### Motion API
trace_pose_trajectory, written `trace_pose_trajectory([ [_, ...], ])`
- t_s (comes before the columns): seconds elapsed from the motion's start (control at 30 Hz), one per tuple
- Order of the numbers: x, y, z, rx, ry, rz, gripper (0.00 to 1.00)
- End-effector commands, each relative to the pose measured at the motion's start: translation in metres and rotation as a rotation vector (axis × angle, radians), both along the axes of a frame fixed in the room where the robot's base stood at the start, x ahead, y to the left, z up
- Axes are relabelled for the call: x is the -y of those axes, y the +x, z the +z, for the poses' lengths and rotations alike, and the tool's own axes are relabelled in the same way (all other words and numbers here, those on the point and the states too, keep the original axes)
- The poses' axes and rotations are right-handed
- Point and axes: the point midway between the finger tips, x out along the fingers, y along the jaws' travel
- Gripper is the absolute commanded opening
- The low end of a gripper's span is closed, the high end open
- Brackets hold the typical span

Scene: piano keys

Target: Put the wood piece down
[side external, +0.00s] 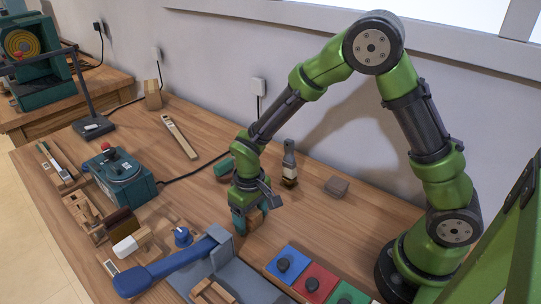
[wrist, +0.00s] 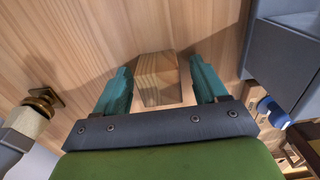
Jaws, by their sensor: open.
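The wood piece (wrist: 158,82) is a light-grained block that stands between the two teal fingers of my gripper (wrist: 161,88) in the wrist view. A gap shows on both sides of the block, so neither finger presses on it. In the side view my gripper (side external: 246,222) points down at the middle of the wooden table, and the wood piece (side external: 255,219) shows in part beside the fingers at table level. The fingers hide much of it there. Its underside is hidden, but it appears to rest on the table.
A blue-handled grey device (side external: 175,270) lies close in front of my gripper. Blue, red and green panels (side external: 314,283) with knobs lie to the right. Bare table (side external: 310,220) lies right of the gripper.

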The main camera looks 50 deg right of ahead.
Motion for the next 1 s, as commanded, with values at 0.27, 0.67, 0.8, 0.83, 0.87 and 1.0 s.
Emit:
trace_pose_trajectory([
  [0.27,0.000,0.001,0.026,0.006,0.001,0.000,0.72],
  [0.67,0.000,0.001,0.106,0.004,0.001,0.001,0.72],
  [0.8,0.000,0.000,0.120,0.003,0.001,-0.001,0.72],
  [0.83,0.000,0.000,0.122,0.003,0.002,-0.002,0.72],
  [0.87,0.001,-0.001,0.125,0.007,0.004,-0.004,0.72],
  [1.0,0.010,-0.011,0.148,0.060,0.037,-0.038,0.72],
])
